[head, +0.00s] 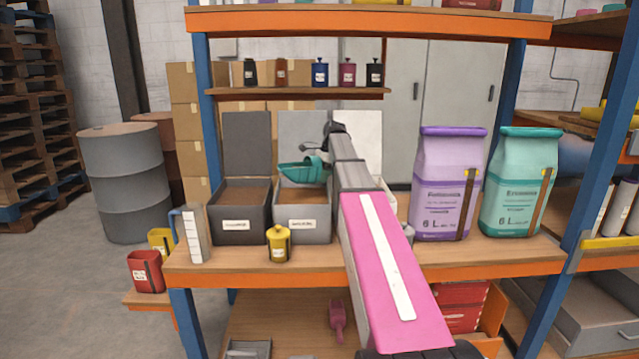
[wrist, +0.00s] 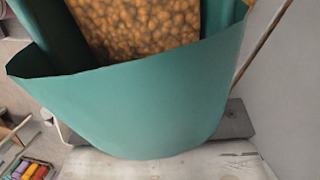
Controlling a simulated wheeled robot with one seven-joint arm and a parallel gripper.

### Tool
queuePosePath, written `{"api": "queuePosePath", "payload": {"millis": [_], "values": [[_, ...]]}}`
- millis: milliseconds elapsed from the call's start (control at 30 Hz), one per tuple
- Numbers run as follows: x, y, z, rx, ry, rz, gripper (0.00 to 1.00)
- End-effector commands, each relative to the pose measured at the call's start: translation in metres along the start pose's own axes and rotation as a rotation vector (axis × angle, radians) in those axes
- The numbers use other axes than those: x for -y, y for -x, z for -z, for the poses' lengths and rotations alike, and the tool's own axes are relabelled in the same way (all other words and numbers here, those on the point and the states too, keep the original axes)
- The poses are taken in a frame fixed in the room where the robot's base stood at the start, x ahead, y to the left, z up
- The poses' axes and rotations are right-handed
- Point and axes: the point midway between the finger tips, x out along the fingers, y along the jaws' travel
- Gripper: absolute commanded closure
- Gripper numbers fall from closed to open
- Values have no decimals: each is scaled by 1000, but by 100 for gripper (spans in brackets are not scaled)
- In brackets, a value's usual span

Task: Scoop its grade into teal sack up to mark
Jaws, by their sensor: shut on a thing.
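My gripper (head: 326,156) is shut on the teal scoop (head: 298,171), its fingers small and partly hidden by my arm. The scoop is above the mid-grey bin (head: 303,229), which holds brown grain and has a label too small to read. In the wrist view the scoop (wrist: 140,100) fills much of the picture. Tan, rounded granules show beyond its near wall; I cannot tell whether they lie in the scoop or in the bin below. The teal sack (head: 517,190) stands upright on the bench at the right, marked 6 L, with a brown strip and yellow marker (head: 547,172).
A dark grey bin (head: 241,229) stands left of the mid-grey one; a pale bin is mostly hidden behind my arm. A purple sack (head: 447,190) stands beside the teal one. A measuring jug (head: 194,238) and yellow canister (head: 278,244) stand at the bench's left and front.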

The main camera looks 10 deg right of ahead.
Motion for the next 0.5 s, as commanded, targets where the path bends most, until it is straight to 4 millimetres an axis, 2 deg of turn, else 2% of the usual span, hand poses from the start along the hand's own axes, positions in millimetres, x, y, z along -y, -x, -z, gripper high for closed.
{"api": "queuePosePath", "payload": {"millis": [200, 500], "values": [[1, 20, -3, 28, 0, 2, 100], [0, 39, -6, 59, 0, 1, 100]]}}
